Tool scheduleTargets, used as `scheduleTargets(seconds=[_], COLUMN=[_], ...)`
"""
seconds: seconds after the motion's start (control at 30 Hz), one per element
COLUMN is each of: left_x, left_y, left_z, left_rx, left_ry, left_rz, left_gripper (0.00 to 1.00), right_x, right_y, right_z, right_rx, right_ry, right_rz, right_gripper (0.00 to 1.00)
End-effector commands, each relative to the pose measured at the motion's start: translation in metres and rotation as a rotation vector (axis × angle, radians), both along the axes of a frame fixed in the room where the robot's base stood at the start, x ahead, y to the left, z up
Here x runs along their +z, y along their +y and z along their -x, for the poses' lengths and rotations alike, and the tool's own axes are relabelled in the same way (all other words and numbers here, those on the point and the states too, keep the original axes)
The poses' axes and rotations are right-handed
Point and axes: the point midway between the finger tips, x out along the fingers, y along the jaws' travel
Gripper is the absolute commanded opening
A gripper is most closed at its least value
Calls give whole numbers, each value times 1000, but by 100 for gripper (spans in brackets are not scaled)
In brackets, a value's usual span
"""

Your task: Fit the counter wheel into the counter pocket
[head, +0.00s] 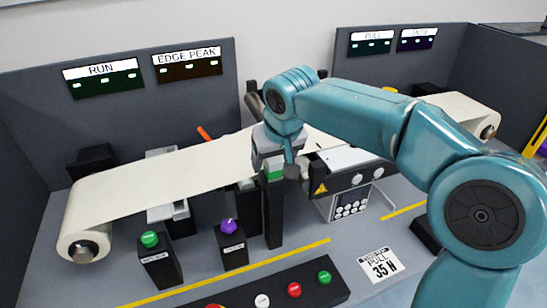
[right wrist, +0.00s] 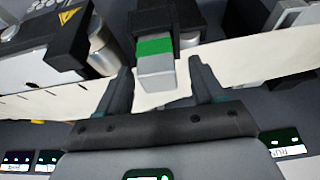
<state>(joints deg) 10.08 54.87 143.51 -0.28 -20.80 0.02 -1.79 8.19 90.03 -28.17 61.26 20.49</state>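My right gripper (head: 277,160) hangs over the top of a dark upright post (head: 272,215) in front of the belt. A small block with a green band (head: 274,174) shows at the post's top, just under the gripper. In the right wrist view the fingers (right wrist: 160,80) are apart, and the block's green band (right wrist: 154,47) and pale grey end (right wrist: 155,78) lie in line with the gap, with space on both sides. I cannot tell whether this block is the counter wheel. The counter pocket is not identifiable. My left gripper is not in view.
The cream belt (head: 150,175) runs behind the post. A green-button post (head: 150,240) and a purple-knob post (head: 229,228) stand to the left. A button panel (head: 263,292) lies in front. A white-fronted box with a keypad (head: 351,203) stands right of the gripper.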

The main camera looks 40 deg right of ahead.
Motion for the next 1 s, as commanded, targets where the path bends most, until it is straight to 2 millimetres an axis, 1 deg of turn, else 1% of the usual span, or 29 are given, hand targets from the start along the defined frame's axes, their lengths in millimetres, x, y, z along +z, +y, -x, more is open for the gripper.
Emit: scheduleTargets(seconds=[0.2,0.27,0.33,0.47,0.6,0.7,0.83,1.0], left_x=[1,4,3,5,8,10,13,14], left_y=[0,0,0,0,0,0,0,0], left_z=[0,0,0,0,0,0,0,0], left_rx=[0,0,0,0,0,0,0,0], left_ry=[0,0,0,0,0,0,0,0], left_rz=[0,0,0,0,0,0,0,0], left_gripper=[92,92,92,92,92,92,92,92], right_x=[1,5,11,35,67,86,104,114], right_y=[0,0,1,3,7,9,10,11], right_z=[0,0,2,12,25,33,40,45], right_rx=[0,0,0,1,2,2,1,1], right_ry=[0,0,-2,-5,-5,-3,-2,0], right_rz=[0,0,0,-1,0,-1,0,0], right_gripper=[68,68,68,68,68,68,68,68])
